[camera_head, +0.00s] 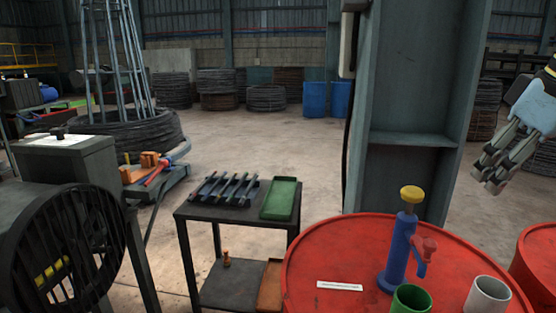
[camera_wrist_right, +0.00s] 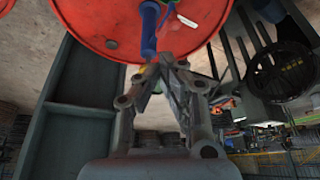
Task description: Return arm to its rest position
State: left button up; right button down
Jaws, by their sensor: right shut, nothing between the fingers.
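My right gripper (camera_head: 486,181) hangs at the right edge of the head view, in front of the open floor and right of the steel column. Its fingers are shut with nothing between them. In the right wrist view the fingertips (camera_wrist_right: 160,64) come together near the middle, with the blue hand pump (camera_wrist_right: 149,30) and the red drum top (camera_wrist_right: 100,20) beyond them. In the head view the pump (camera_head: 399,250), with a yellow knob and a red spout, stands upright on the red drum (camera_head: 310,255), apart from the gripper. My left gripper is not in view.
A green cup (camera_head: 411,299) and a grey cup (camera_head: 488,295) stand on the drum. A second red drum (camera_head: 540,255) is at the right edge. A steel column (camera_head: 410,100) rises behind. A dark cart (camera_head: 215,215) carries a green tray (camera_head: 281,199). Floor behind is open.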

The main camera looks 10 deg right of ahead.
jog(key=s+a+f+n+t, duration=0.1)
jog(key=s+f, duration=0.3)
jog(key=f, duration=0.4)
jog(key=s+f+n, duration=0.1)
jog(key=s+f, duration=0.3)
jog(key=f, duration=0.3)
jog(key=s+a+f+m+g+h, duration=0.2)
jog(key=s+a+f+m, duration=0.2)
jog(key=s+a+f, duration=0.5)
jog(key=s+d+f+b, duration=0.1)
jog(key=f+b, duration=0.2)
jog(key=f, duration=0.9)
jog(key=s+d+f+g+b, duration=0.1)
jog(key=s+d+f+b, duration=0.15)
jog(key=f, duration=0.85)
jog(key=d+f+b, duration=0.1)
jog(key=f+b, duration=0.2)
jog(key=f, duration=0.9)
pick_arm(q)
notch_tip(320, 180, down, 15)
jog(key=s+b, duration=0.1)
jog(key=b, duration=0.5)
pick_arm(e)
jog(key=s+f+g, duration=0.1)
jog(key=s+f, duration=1.7)
jog(key=f, duration=0.2)
jog(key=shift+d, duration=0.25)
